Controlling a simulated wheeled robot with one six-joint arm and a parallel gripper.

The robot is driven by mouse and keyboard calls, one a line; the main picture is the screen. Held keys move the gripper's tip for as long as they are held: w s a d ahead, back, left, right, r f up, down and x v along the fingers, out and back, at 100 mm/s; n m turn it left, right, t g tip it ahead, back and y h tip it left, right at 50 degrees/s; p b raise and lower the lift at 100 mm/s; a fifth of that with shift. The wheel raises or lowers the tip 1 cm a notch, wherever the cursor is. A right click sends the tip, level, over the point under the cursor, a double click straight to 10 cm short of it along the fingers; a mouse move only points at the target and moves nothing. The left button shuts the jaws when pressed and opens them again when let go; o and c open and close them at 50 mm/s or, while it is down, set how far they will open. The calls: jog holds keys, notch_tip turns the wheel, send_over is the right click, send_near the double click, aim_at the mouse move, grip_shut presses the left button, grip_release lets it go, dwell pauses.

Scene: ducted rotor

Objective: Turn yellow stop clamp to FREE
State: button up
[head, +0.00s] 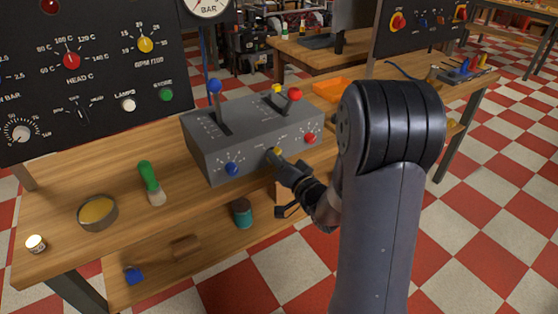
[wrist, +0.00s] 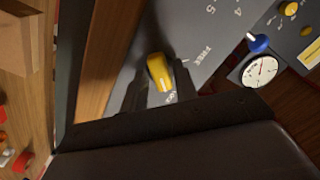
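The yellow stop clamp (head: 277,151) is a small knob on the front face of the grey control box (head: 215,158). In the wrist view the yellow clamp (wrist: 159,72) sits between the two dark fingers of my gripper (wrist: 160,88). The word FREE is printed on the grey panel to its right, and another label, partly hidden, lies just below it. My gripper (head: 284,163) is at the clamp in the head view. The fingers flank the clamp closely; whether both touch it is unclear.
A blue knob (head: 232,169) and a red knob (head: 310,138) flank the clamp on the box. Blue (head: 215,86) and red (head: 294,94) levers rise from its top.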

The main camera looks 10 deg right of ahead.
grip_shut()
jog(key=shift+f, duration=0.1)
jog(key=shift+d+n+b, duration=0.15)
jog(key=shift+n+b, duration=7.65)
jog(key=shift+n, duration=1.2)
